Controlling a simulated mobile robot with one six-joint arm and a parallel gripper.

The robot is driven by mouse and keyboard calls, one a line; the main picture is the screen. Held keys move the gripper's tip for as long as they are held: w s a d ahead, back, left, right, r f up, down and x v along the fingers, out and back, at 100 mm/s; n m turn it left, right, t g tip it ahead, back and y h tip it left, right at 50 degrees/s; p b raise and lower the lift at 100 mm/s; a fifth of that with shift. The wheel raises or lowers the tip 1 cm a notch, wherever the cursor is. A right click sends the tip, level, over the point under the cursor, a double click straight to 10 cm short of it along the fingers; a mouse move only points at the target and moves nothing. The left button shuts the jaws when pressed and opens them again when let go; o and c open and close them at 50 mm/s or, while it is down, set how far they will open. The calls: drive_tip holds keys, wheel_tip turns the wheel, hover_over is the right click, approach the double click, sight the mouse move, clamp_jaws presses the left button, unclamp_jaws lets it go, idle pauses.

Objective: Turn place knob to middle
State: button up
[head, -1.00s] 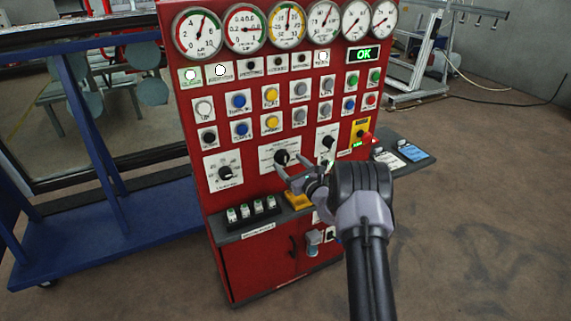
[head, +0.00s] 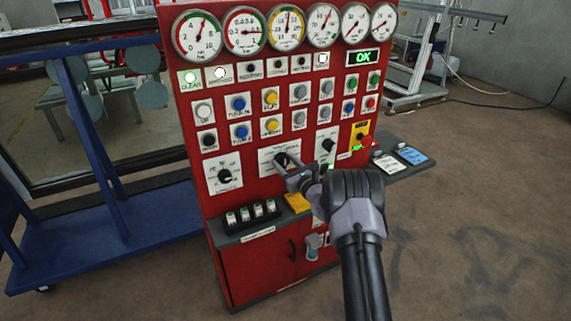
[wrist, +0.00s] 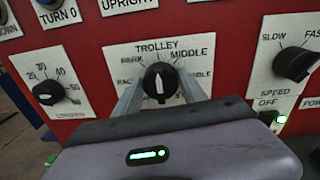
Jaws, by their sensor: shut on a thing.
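The place knob is the black knob (wrist: 160,82) with a white pointer line, on a white plate (wrist: 118,55) with TROLLEY above it and MIDDLE at upper right. Its pointer line stands nearly upright in the wrist view, and other labels are partly hidden by my fingers. My gripper (wrist: 160,90) has one finger on each side of the knob and is shut on it. In the head view the knob (head: 281,159) is partly hidden behind my gripper (head: 287,168), in the lower middle of the red panel.
A SPEED knob (wrist: 297,63) is close on the right, and another black knob (wrist: 48,92) is on the left. Below, a grey shelf (head: 227,238) carries several small switches. A side shelf with cards (head: 411,155) sticks out at right.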

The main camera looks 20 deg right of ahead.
drive_tip(key=shift+m, duration=0.4)
drive_tip(key=m, duration=0.3)
drive_tip(key=shift+d+f+m, duration=0.1)
drive_tip(key=shift+m, duration=0.3)
drive_tip(key=shift+f+m+p, duration=0.1)
drive_tip(key=shift+m+p, duration=0.25)
drive_tip(key=shift+m, duration=1.65)
drive_tip(key=o, duration=1.4)
drive_tip(key=s+p, duration=0.1)
drive_tip(key=s, duration=0.4)
drive_tip(key=s+d+p, duration=0.1)
drive_tip(key=s, duration=0.5)
drive_tip(key=s+p, duration=0.1)
drive_tip(key=s, duration=0.5)
drive_tip(key=shift+s+d+f, duration=0.15)
drive_tip(key=shift+s+f, duration=0.1)
drive_tip(key=shift+f, duration=0.05)
